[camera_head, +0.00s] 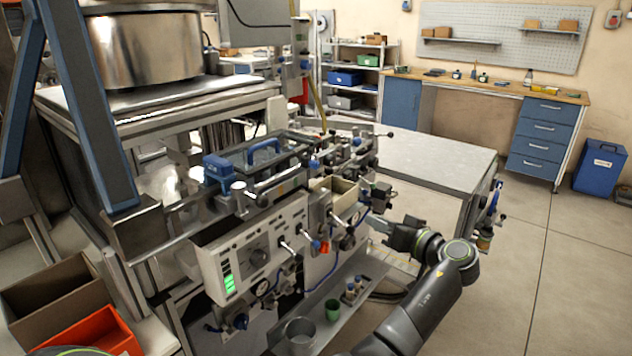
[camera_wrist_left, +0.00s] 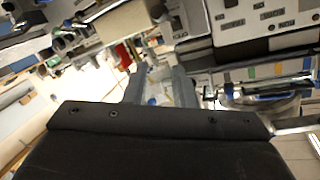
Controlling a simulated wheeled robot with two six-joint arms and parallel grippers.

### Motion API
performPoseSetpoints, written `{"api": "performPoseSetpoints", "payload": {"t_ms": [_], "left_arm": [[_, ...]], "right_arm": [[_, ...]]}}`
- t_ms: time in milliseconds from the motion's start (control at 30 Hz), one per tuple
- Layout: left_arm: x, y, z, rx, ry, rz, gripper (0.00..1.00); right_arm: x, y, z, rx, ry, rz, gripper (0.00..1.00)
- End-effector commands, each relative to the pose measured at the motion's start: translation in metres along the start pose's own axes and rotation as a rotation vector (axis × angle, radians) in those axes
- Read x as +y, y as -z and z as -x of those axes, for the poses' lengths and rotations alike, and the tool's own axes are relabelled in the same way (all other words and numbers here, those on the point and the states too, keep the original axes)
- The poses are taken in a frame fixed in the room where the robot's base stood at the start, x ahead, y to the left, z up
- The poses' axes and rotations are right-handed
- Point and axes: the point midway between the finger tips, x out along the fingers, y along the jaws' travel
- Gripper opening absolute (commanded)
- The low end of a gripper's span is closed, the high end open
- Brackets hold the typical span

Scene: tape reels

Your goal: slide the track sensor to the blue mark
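I cannot make out the track sensor for certain; a small dark block (camera_head: 381,195) sits just above the gripper in the head view. In the left wrist view a pale strip (camera_wrist_left: 265,71) right of the fingers carries blue, orange and green patches. I cannot tell which is the blue mark.
The machine's front panel (camera_head: 256,252) has knobs and valves jutting out left of the gripper. A shelf with a metal cup (camera_head: 299,334) and a green cup (camera_head: 332,311) lies below. A grey-topped table (camera_head: 430,165) stands behind.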

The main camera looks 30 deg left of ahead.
Motion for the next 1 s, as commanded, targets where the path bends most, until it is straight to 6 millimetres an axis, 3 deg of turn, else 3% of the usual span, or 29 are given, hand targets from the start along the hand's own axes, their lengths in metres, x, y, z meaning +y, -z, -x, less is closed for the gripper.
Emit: {"api": "performPoseSetpoints", "payload": {"t_ms": [33,133,233,367,567,1000], "left_arm": [[-0.018,0.026,0.015,0.021,0.065,0.113,0.24],[-0.056,0.062,0.04,0.041,0.178,0.292,0.24],[-0.082,0.081,0.056,0.049,0.251,0.41,0.24],[-0.097,0.089,0.063,0.05,0.29,0.472,0.24],[-0.106,0.091,0.04,0.051,0.296,0.475,0.24],[-0.134,0.09,-0.052,0.053,0.295,0.469,0.24]], "right_arm": [[0.0,0.0,-0.014,0.002,-0.001,0.001,0.51],[0.0,0.001,-0.023,0.004,-0.003,0.001,0.51],[0.0,0.001,-0.027,0.007,-0.003,0.002,0.51],[0.0,0.002,-0.027,0.009,-0.003,0.002,0.51],[0.001,0.001,-0.019,0.008,-0.003,0.001,0.51],[0.003,-0.003,0.005,-0.002,-0.003,0.001,0.51]]}}
